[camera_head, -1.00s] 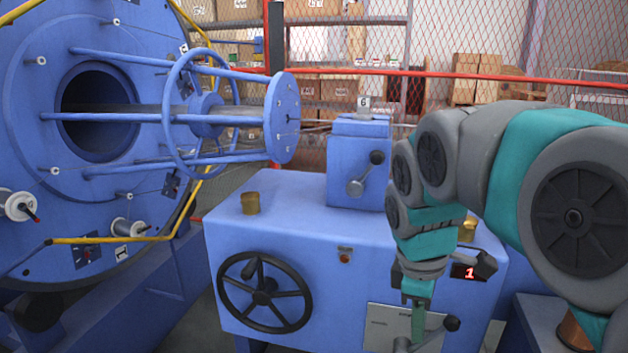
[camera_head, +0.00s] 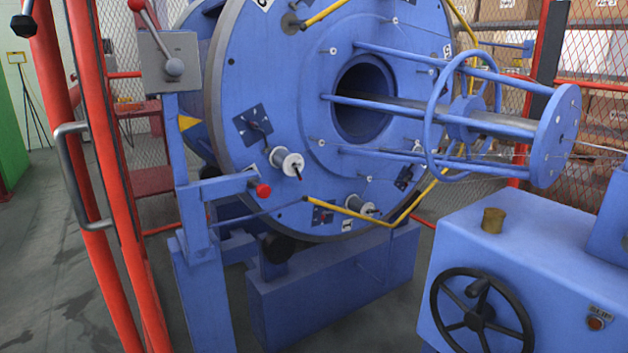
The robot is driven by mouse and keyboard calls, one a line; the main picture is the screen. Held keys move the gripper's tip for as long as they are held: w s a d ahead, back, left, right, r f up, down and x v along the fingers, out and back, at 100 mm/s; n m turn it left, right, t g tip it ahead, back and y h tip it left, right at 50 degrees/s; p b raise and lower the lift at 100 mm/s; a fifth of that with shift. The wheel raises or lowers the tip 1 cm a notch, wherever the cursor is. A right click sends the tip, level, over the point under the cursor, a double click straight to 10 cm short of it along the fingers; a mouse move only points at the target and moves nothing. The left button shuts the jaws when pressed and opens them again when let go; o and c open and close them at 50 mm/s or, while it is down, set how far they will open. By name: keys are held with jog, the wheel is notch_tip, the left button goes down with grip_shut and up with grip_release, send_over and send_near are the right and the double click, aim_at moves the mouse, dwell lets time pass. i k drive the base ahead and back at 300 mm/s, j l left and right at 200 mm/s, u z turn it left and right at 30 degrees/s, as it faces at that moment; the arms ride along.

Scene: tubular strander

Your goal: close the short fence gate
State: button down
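Red fence uprights (camera_head: 122,205) stand close together at the left and lean in the picture. My gripper and arm are out of view.
A blue stand (camera_head: 200,290) with levers is just right of the uprights. The big blue strander disc (camera_head: 270,60) fills the middle. A blue cabinet (camera_head: 560,250) with a black handwheel (camera_head: 482,312) is at the lower right. Grey floor (camera_head: 40,270) is clear at the left.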

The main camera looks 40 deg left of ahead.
aim_at(81, 16)
jog(key=u, duration=1.6)
jog(key=i+j+u, duration=0.7)
jog(key=i+u, duration=0.15)
jog(key=j, duration=0.7)
jog(key=k+z, duration=0.05)
